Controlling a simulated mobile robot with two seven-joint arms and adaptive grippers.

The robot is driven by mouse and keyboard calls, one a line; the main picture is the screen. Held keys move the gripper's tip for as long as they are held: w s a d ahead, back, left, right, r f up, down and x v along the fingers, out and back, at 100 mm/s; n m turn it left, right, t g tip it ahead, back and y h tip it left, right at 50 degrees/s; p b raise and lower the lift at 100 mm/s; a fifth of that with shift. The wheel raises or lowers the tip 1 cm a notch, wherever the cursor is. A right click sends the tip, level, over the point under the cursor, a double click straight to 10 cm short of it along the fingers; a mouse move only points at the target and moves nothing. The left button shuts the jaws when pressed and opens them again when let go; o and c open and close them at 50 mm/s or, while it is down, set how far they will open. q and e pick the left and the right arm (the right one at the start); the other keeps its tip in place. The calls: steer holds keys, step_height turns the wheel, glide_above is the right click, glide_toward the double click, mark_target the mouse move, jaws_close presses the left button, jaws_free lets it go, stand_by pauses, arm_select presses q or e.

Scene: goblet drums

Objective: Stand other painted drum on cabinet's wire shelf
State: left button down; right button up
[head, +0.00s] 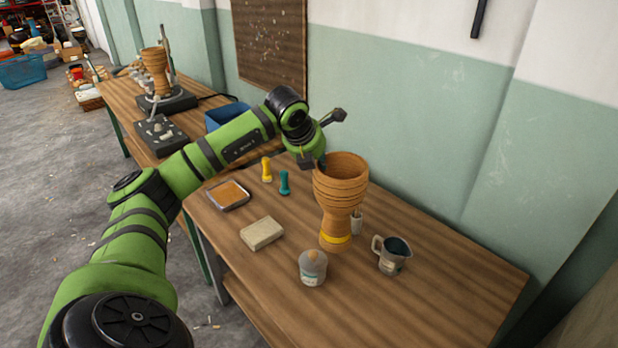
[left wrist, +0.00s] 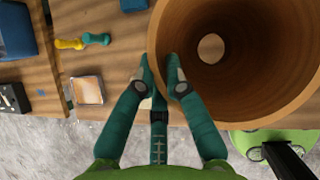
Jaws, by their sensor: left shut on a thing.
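A wooden goblet drum (head: 340,190) with a yellow band round its foot is upright at the bench's middle. I cannot tell whether its foot touches the bench top. My left gripper (head: 318,164) is at its rim, on the far left side. In the left wrist view, the fingers of the left gripper (left wrist: 161,72) straddle the wall of the drum (left wrist: 245,85), one inside and one outside, shut on it. The drum's open hollow faces that camera. A second wooden drum (head: 155,70) stands on a device on the far bench. No wire shelf is clearly visible. My right gripper is out of view.
On the near bench (head: 440,285) are a jar (head: 312,267), a metal jug (head: 392,254), a pale block (head: 262,234), a shallow tray (head: 228,195), and yellow (head: 266,169) and teal (head: 284,183) small tools. A wall runs behind. The bench's right end is clear.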

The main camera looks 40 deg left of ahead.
arm_select(q)
steer(key=f, duration=0.1)
steer(key=a+f, duration=0.1)
steer(key=f, duration=0.1)
steer(key=a+f, duration=0.1)
steer(key=f, duration=0.1)
steer(key=shift+s+a+f+p, duration=0.1)
steer(key=shift+s+a+p, duration=0.1)
steer(key=shift+s+p, duration=0.15)
steer(key=c, duration=1.3)
jaws_free()
steer(key=shift+d+f, duration=0.1)
steer(key=shift+f, duration=0.05)
